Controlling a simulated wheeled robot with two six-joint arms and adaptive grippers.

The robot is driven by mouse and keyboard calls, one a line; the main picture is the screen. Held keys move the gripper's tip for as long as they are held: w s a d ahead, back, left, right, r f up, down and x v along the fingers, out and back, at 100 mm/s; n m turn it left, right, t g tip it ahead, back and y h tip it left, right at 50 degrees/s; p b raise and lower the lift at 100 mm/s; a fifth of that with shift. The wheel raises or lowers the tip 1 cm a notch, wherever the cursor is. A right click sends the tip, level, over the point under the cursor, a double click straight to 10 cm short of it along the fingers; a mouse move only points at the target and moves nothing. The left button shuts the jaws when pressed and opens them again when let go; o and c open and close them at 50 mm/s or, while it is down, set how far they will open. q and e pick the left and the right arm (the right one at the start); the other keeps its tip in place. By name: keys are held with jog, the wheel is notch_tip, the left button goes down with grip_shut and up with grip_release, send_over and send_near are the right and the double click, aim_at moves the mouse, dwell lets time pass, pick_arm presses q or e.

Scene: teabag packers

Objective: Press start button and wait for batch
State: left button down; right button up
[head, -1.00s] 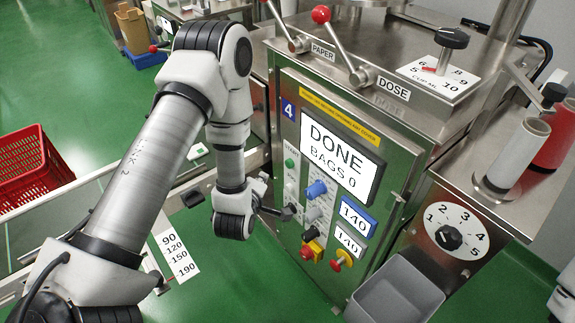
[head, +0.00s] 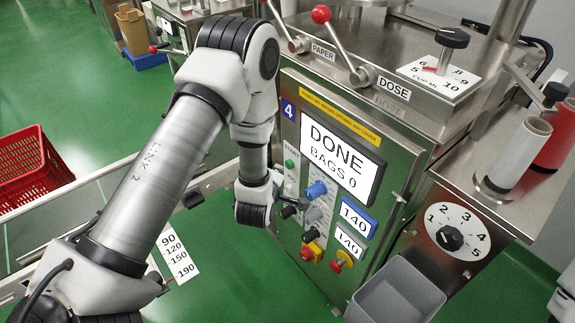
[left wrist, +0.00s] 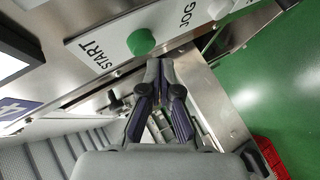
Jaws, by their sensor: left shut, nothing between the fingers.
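The green start button (head: 289,163) is on the control panel of machine 4, below the word START. It also shows in the left wrist view (left wrist: 141,42), next to the START label. My left gripper (head: 294,207) is at the panel, a little below the button in the head view. In the left wrist view its shut, empty fingers (left wrist: 160,66) point at the panel close by the button; I cannot tell whether they touch the panel. The screen (head: 339,158) reads DONE, BAGS 0. My right gripper is not in view.
A grey bin (head: 396,292) hangs at the lower right.

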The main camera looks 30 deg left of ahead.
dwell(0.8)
pick_arm(q)
jog(key=shift+w+d, duration=0.15)
jog(key=shift+w, duration=0.25)
